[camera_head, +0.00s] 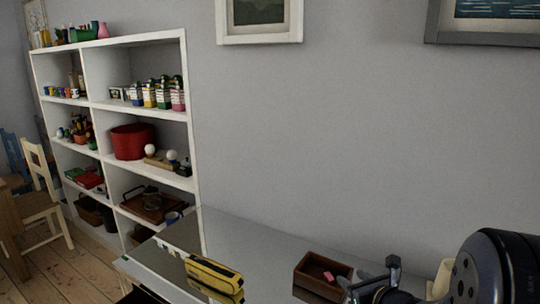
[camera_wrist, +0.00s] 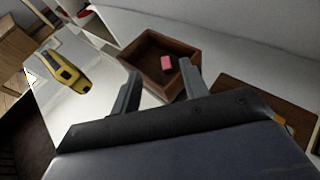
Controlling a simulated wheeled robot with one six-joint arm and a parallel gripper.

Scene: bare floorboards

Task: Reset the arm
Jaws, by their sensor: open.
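My gripper (camera_head: 372,280) is at the lower right of the head view, above the table, close to a brown wooden box. In the wrist view my gripper (camera_wrist: 163,88) shows two grey fingers spread apart with nothing between them. Beyond the fingertips is the open brown box (camera_wrist: 150,50), with a small pink block (camera_wrist: 167,64) inside it. In the head view the box (camera_head: 312,284) and the pink block (camera_head: 328,276) lie just left of my gripper. My arm covers part of the table's right side.
A yellow and black tool (camera_head: 214,276) lies on the table (camera_head: 240,236), left of the box. A brown board (camera_wrist: 262,105) lies right of the box. A white shelf (camera_head: 140,104) with several items stands at the left, beside wooden chairs (camera_head: 42,190). The table between tool and box is clear.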

